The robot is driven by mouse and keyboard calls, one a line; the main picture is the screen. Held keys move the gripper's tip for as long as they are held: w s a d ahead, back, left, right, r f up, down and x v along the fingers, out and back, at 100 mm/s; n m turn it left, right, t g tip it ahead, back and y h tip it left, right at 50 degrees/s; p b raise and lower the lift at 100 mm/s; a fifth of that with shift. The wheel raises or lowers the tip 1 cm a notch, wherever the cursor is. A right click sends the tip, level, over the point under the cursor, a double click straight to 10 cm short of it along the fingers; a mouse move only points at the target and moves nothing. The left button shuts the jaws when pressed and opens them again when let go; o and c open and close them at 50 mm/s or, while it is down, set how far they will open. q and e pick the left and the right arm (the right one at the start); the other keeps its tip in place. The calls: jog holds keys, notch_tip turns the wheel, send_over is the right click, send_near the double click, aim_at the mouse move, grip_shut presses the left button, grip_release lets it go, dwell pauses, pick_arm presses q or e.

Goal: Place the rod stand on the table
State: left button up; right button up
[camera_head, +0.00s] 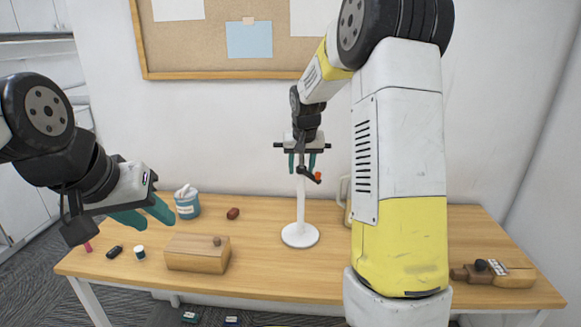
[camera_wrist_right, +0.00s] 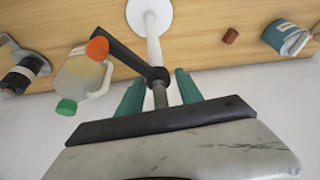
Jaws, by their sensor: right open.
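The rod stand (camera_head: 300,235) has a round white base, a white upright rod and a dark clamp arm with an orange knob. It stands upright, its base appearing to rest on the wooden table (camera_head: 270,278). My right gripper (camera_head: 303,163) is open high on the stand, its teal fingers on either side of the upper rod. In the right wrist view the stand (camera_wrist_right: 153,40) runs up between the two fingers of my right gripper (camera_wrist_right: 160,88); contact cannot be told. My left gripper (camera_head: 155,218) is open and empty over the table's left side.
A wooden box (camera_head: 197,254), a blue tub (camera_head: 187,208), a red-brown piece (camera_head: 233,213) and small items lie left of the stand. A jug with a green cap (camera_wrist_right: 82,80) stands close to it. A wooden object (camera_head: 512,278) is at the far right. The table's front middle is clear.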

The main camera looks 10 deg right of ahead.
jog(key=shift+r, duration=0.1)
jog(key=v, duration=1.2)
jog(key=s+a+f+n+t+y, duration=0.1)
jog(key=s+a, duration=0.3)
jog(key=s, duration=2.4)
jog(key=shift+s+a+f+n+t+y, duration=0.2)
jog(key=shift+s+n+t+y, duration=0.1)
jog(key=shift+n+y, duration=0.45)
